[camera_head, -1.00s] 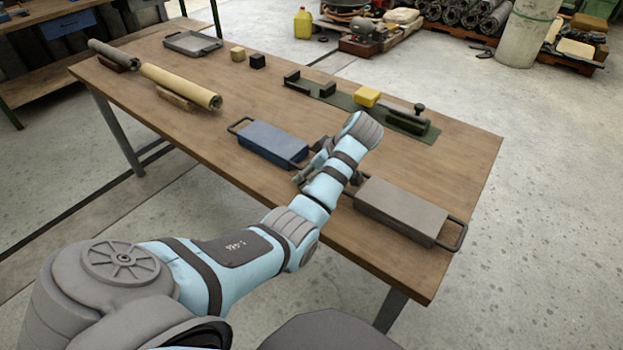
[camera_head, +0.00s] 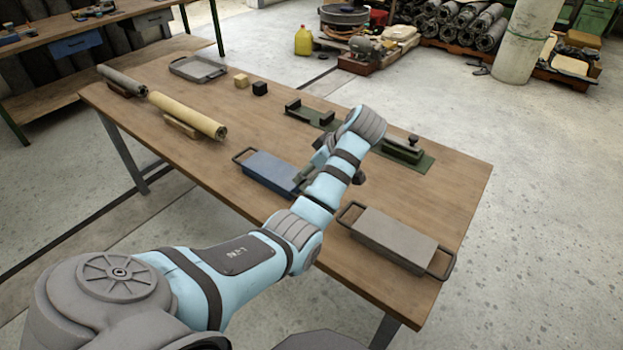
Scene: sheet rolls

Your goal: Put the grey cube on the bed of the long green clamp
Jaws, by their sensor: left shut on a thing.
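The long green clamp (camera_head: 420,163) lies along the far side of the table, with a dark upright end at its left and a screw end at its right. My left wrist covers the middle of its bed. My left gripper (camera_head: 314,170) is over the table between the blue box and the clamp, mostly hidden by its own wrist. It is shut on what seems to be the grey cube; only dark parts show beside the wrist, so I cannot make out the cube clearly. No grey cube shows elsewhere. My right gripper is not in view.
A blue box (camera_head: 268,172) with handles lies left of my wrist, a grey box (camera_head: 392,238) right of it. A tan cube (camera_head: 241,80), a black cube (camera_head: 260,88), a tray (camera_head: 198,68), a yellow roll (camera_head: 188,115) and a grey roll (camera_head: 120,80) are farther left.

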